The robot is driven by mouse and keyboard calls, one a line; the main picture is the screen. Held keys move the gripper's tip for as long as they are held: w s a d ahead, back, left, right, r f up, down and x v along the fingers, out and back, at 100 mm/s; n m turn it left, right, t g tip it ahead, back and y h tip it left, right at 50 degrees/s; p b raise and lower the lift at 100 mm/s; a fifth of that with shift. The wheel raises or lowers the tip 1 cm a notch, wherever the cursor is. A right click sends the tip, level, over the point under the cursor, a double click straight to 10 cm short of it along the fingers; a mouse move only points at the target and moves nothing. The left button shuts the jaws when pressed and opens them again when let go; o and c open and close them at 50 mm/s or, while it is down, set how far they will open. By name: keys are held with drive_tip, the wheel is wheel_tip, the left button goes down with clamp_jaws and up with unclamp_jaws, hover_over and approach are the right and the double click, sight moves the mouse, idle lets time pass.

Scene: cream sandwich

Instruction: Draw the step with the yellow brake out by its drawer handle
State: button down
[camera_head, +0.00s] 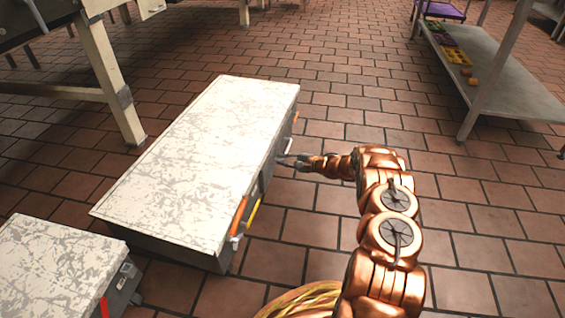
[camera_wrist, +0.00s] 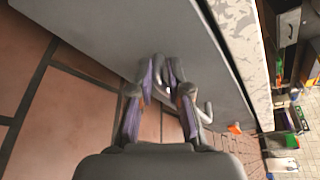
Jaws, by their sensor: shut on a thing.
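The long step (camera_head: 205,150) with a worn white top stands on the tiled floor in the head view. A yellow bar (camera_head: 253,215), which looks like the brake, is on its right side towards the near end. My gripper (camera_head: 283,160) is at that same side, farther back. In the wrist view my gripper (camera_wrist: 164,75) is shut on the metal drawer handle (camera_wrist: 207,111) against the step's grey face. The fingers partly hide the handle. I cannot tell from these views whether the drawer stands out from the step.
An orange bar (camera_head: 239,216) sits beside the yellow one. A second white-topped step (camera_head: 62,265) with a red bar (camera_head: 104,307) is at lower left. A metal shelf (camera_head: 500,85) stands at upper right. Tiled floor right of the long step is clear around my arm.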

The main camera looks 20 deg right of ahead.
drive_tip(key=shift+s+f, duration=0.1)
drive_tip(key=shift+f, duration=0.1)
drive_tip(key=shift+a, duration=0.55)
drive_tip(key=shift+a+p, duration=0.4)
drive_tip(key=shift+a, duration=0.05)
drive_tip(key=shift+d, duration=0.1)
drive_tip(key=c, duration=1.2)
unclamp_jaws()
drive_tip(key=shift+d, duration=0.1)
drive_tip(key=shift+o, duration=0.7)
drive_tip(key=shift+r, duration=0.1)
